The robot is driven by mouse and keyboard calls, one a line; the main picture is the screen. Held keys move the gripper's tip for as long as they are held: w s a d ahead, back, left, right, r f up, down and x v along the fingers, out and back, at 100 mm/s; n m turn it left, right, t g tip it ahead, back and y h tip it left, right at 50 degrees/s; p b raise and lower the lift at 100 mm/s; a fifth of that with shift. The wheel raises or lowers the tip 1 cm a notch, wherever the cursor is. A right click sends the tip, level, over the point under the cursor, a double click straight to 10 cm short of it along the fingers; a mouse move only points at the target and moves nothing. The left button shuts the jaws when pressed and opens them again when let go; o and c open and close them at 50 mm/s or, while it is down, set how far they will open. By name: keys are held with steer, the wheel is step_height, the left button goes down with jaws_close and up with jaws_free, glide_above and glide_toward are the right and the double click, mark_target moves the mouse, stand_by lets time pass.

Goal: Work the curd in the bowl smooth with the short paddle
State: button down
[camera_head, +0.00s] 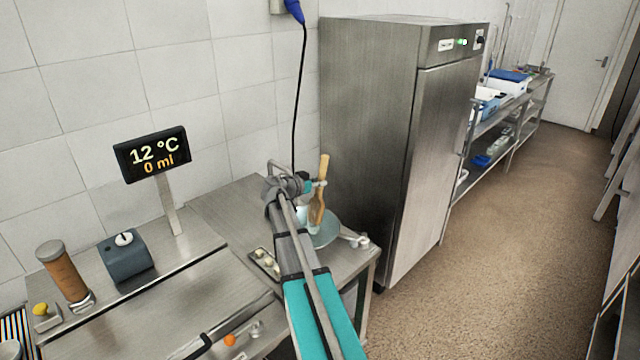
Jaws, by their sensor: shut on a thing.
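A wooden short paddle (317,206) stands nearly upright at the far end of my arm. My gripper (314,184) is shut on it, partly hidden behind my own wrist. The paddle's lower end is over or in a grey-green round bowl (328,238) on the steel table. My arm hides the bowl's left side. The curd cannot be made out clearly; a small whitish patch shows beside the paddle. I cannot tell whether the paddle touches the curd.
A small tray (252,253) with pale pieces lies left of my arm. A display (152,154) reads 12 °C and 0 ml. A brown cylinder (64,275) and a dark box (126,262) stand left. A tall steel cabinet (368,130) stands close behind, right.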

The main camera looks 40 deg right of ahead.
steer(key=shift+w+f, duration=0.1)
steer(key=shift+w, duration=0.3)
steer(key=shift+s, duration=0.15)
stand_by(1.1)
steer(key=shift+w, duration=0.35)
steer(key=shift+s, duration=0.25)
stand_by(0.4)
steer(key=shift+s, duration=0.55)
steer(key=shift+w, duration=0.15)
stand_by(0.3)
steer(key=shift+w, duration=0.45)
stand_by(0.6)
